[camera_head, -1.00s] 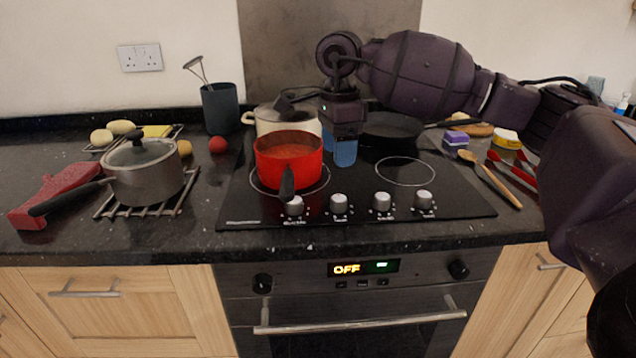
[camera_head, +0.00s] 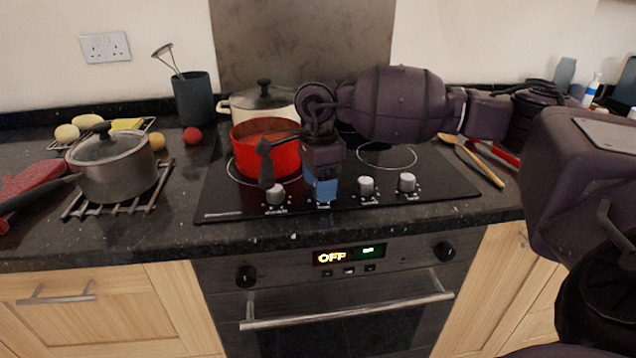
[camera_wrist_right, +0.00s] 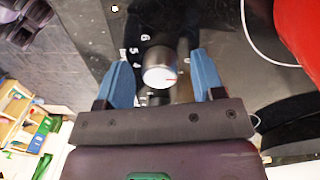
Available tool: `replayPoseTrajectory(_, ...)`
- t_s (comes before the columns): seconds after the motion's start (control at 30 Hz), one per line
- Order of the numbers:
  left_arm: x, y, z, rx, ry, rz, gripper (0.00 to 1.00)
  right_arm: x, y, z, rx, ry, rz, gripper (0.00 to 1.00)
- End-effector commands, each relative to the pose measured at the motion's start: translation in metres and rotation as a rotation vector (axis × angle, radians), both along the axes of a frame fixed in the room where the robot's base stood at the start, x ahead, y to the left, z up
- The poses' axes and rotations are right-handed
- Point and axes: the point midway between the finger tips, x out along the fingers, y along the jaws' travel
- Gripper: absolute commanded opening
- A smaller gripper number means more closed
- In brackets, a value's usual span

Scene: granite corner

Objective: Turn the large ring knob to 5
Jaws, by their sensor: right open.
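A row of several silver knobs runs along the front of the black hob (camera_head: 225,207); these include the left one (camera_head: 276,194), one right of my gripper (camera_head: 367,186) and the right-hand one (camera_head: 407,183). My right gripper (camera_head: 323,188) points down over the place of the second knob from the left and mostly hides it. In the wrist view a silver knob (camera_wrist_right: 160,70) sits between the two blue fingers of my open right gripper (camera_wrist_right: 160,60), with a gap on each side. Numbers 4, 5 and 6 show beside it. Its pointer setting is unclear. My left gripper is out of view.
A red pot (camera_head: 250,160) stands just behind the knobs, its black handle (camera_head: 266,165) jutting forward beside my right gripper. A cream pot (camera_head: 240,104) is behind it. A grey lidded pan (camera_head: 115,175) is at left. Wooden spoons (camera_head: 480,160) lie right of the hob.

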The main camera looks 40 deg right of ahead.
Motion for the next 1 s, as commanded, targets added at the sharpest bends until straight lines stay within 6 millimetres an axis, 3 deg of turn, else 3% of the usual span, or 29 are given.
replayPoseTrajectory(0.27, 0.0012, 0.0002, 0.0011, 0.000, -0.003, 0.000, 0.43, -0.0002, 0.0000, -0.0008, 0.000, -0.001, 0.000, 0.62)
replayPoseTrajectory(0.6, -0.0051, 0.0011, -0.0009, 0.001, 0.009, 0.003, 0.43, -0.0001, 0.0000, -0.0008, 0.000, -0.001, 0.000, 0.13)
replayPoseTrajectory(1.0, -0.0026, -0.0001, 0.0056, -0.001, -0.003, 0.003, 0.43, -0.0004, -0.0001, 0.0014, 0.000, -0.002, -0.077, 0.13)
